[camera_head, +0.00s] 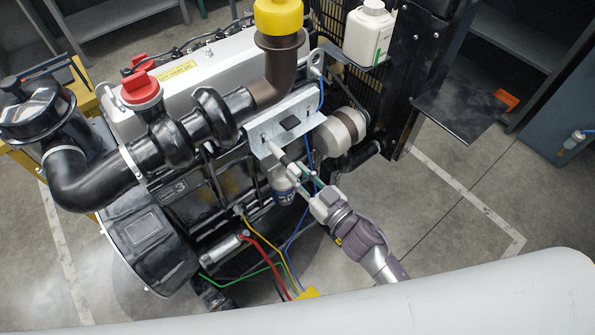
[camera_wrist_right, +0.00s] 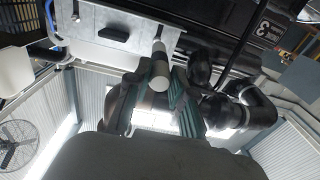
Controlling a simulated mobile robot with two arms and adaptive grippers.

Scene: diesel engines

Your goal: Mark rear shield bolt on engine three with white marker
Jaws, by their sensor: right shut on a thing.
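The black engine (camera_head: 170,200) with a 3 on its side fills the left and middle of the head view. Its pale metal shield (camera_head: 285,124) is bent sheet with a dark rectangular patch, and also shows in the right wrist view (camera_wrist_right: 95,30). My right gripper (camera_head: 298,174) is shut on a black-and-white marker (camera_head: 284,158), below the shield. In the right wrist view the marker (camera_wrist_right: 159,72) stands between the fingers, its far tip toward the shield's face. I cannot tell whether it touches. My left gripper is not in view.
A brown pipe with a yellow cap (camera_head: 279,15) rises behind the shield. Floor (camera_head: 450,200) right of my arm is clear.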

